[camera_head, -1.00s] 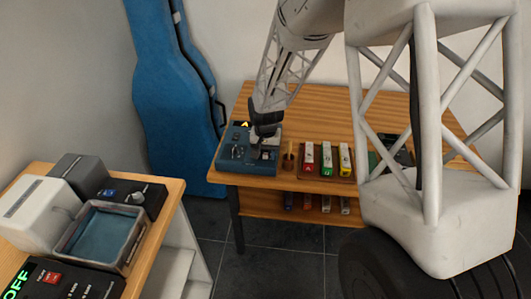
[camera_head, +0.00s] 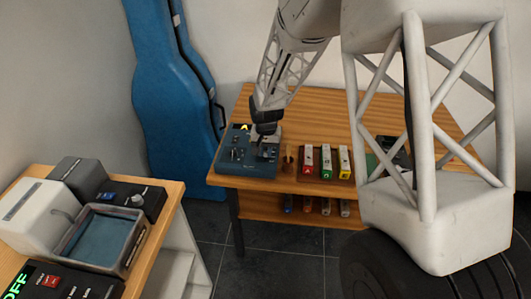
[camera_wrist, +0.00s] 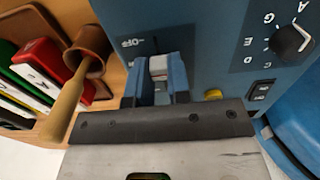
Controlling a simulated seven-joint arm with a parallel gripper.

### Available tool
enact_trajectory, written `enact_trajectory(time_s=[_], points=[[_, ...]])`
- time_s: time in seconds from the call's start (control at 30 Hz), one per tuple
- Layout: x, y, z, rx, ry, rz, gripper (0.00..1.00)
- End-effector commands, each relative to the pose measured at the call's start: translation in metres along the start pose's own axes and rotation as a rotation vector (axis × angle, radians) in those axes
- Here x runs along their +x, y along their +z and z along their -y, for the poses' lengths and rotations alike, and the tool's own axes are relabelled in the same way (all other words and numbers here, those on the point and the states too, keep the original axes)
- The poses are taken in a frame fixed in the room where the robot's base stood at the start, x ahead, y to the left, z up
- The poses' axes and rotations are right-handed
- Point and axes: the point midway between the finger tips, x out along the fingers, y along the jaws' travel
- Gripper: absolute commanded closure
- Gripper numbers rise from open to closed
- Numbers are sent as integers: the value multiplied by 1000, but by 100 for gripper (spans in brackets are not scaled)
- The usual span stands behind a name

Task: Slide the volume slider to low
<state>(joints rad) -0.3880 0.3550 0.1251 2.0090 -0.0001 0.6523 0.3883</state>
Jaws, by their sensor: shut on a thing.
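The blue instrument box (camera_head: 228,160) stands at the left front of the wooden table. In the wrist view its blue panel (camera_wrist: 210,40) carries a dark slot with a grey slider knob (camera_wrist: 158,68) and an "OFF" label left of the slot. My gripper (camera_wrist: 157,80) has its two blue fingers closed on either side of this knob. No volume label is readable, and the fingers hide part of the slot. In the head view my gripper (camera_head: 265,140) is over the right part of the box, and the slider is too small to make out there.
A round selector knob (camera_wrist: 292,42) and a black rocker switch (camera_wrist: 260,90) lie right of the slider. A brown cup (camera_wrist: 93,45) with a wooden stick and coloured bars (camera_head: 326,160) stand beside the box. A blue instrument case (camera_head: 170,90) leans behind.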

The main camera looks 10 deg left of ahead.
Motion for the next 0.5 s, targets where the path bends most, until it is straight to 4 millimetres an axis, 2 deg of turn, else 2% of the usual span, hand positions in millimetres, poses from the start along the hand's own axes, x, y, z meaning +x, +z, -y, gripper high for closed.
enact_trajectory(time_s=[0.1,0.13,0.3,0.5], points=[[0,0,0,0,0,0,100],[0,0,0,0,0,0,79],[0,0,0,0,0,0,55],[0,0,0,0,0,0,55]])
